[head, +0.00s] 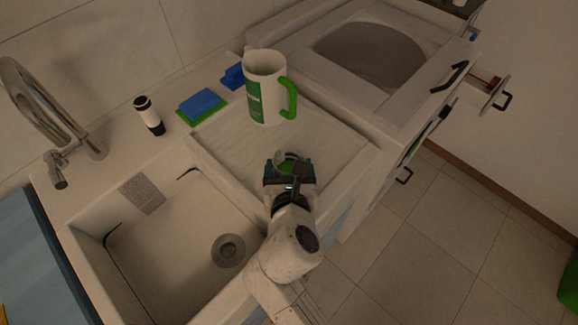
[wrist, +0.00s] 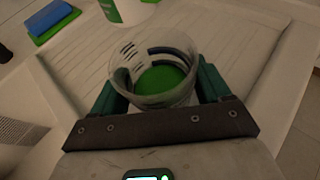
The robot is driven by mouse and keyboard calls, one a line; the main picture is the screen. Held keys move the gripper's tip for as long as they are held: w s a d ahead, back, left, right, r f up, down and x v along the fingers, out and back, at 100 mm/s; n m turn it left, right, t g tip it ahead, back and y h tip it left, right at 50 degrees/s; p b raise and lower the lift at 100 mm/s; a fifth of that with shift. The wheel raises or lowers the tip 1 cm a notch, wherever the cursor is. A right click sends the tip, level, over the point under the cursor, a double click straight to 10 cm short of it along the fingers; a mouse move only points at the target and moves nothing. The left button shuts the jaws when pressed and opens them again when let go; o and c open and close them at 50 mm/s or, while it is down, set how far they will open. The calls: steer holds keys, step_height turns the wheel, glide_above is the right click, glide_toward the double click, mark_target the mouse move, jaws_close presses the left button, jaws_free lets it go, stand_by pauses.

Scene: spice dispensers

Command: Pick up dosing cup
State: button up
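The dosing cup (wrist: 154,75) is a clear, ribbed cup with dark markings and a green base, seen from above in the wrist view. In the head view the dosing cup (head: 287,160) is small and partly hidden by my gripper. It is at the ribbed drainboard. My gripper (wrist: 162,88) has its two green fingers spread wide, one on each side of the cup. In the head view my gripper (head: 289,172) is low over the front of the drainboard. Contact between fingers and cup is not clear.
A large white mug with a green handle (head: 264,92) stands behind the cup on the drainboard (head: 222,145). Blue-and-green sponges (head: 201,104) and a black-and-white bottle (head: 149,115) stand further left. The sink (head: 170,245) is at left; open floor lies at right.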

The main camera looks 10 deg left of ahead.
steer(key=c, duration=0.7)
steer(key=shift+r, duration=0.2)
steer(key=shift+r, duration=1.1)
steer(key=s+d+r+p, duration=0.2)
steer(key=s+d+r, duration=0.7)
steer(key=s+r, duration=0.1)
steer(key=shift+d+r, duration=0.2)
steer(key=shift+d, duration=0.05)
